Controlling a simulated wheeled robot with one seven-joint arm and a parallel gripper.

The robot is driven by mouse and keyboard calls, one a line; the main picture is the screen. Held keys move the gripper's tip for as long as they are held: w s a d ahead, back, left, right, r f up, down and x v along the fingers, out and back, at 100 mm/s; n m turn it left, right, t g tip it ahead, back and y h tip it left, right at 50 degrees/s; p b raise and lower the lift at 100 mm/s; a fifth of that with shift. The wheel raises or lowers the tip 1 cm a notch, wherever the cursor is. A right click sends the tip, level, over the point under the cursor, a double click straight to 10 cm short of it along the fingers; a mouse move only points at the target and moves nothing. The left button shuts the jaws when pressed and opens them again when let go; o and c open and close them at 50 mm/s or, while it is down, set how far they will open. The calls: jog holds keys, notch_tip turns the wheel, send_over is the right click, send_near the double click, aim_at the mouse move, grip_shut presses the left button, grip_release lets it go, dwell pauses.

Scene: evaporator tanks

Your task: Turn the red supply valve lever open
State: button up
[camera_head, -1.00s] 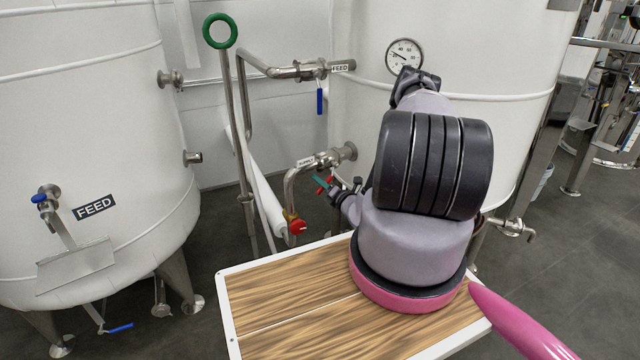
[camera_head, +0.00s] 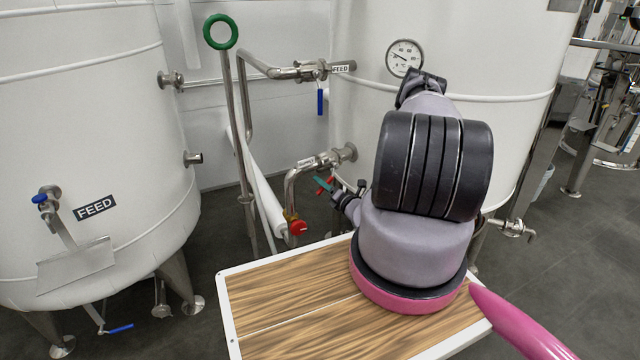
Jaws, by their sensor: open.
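A steel elbow pipe with a small label (camera_head: 307,163) comes out of the right tank and bends down. A round red part (camera_head: 298,228) sits at its lower end, beside a yellowish fitting. My gripper (camera_head: 325,185) is small in view, just right of this pipe and above the round red part. It is open. A teal tip shows there, with small red patches around it. I cannot tell whether these patches are a red lever or part of my gripper, nor whether anything touches. My arm hides what lies behind and right of it.
A wood-topped table (camera_head: 270,312) stands in front, below my arm. A steel rod with a green ring (camera_head: 220,31) rises left of the pipe. A blue lever (camera_head: 320,101) hangs from the upper feed pipe. The left tank (camera_head: 90,150) and right tank (camera_head: 470,60) flank the gap.

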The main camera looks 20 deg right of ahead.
jog(key=v, duration=0.9)
